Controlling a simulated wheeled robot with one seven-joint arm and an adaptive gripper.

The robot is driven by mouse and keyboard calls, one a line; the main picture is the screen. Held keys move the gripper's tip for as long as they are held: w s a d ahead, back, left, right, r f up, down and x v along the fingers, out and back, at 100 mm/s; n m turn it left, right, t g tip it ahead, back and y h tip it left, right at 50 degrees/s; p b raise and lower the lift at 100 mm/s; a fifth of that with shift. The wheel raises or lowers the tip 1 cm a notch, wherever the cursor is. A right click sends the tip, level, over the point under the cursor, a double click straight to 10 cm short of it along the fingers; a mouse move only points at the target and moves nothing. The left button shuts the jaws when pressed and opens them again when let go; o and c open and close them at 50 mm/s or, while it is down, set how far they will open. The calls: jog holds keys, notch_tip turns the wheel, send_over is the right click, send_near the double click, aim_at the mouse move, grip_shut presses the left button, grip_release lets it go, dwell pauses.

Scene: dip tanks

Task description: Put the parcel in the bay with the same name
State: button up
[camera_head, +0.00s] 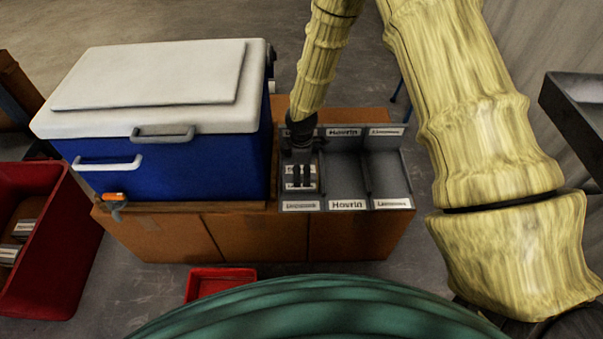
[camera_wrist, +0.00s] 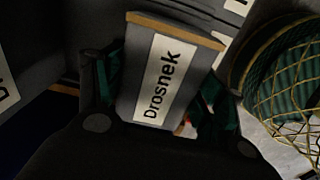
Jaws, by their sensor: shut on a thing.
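The parcel (camera_wrist: 160,80) is a grey box with a brown edge and a white label reading "Drosnek". My gripper (camera_head: 300,172) is shut on it, with a dark green finger on each side in the wrist view. In the head view the parcel (camera_head: 299,186) is at the left bay of a grey three-bay rack (camera_head: 344,176). I cannot tell whether it touches the bay floor. The middle bay's labels (camera_head: 347,205) read "Hovrin". The left bay's front label (camera_head: 301,206) and the right bay's label (camera_head: 392,203) are too blurred to read surely.
A blue cooler with a white lid (camera_head: 165,125) stands close left of the rack on brown boxes (camera_head: 255,236). A red bin (camera_head: 50,260) with labelled parcels is at far left. A small red tray (camera_head: 220,279) lies on the floor. The middle and right bays look empty.

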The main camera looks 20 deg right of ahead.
aim_at(301, 169)
jog(key=shift+f, duration=0.75)
jog(key=o, duration=1.3)
jog(key=shift+f, duration=0.1)
jog(key=shift+c, duration=0.2)
notch_tip(301, 169, up, 12)
jog(key=shift+p, duration=0.45)
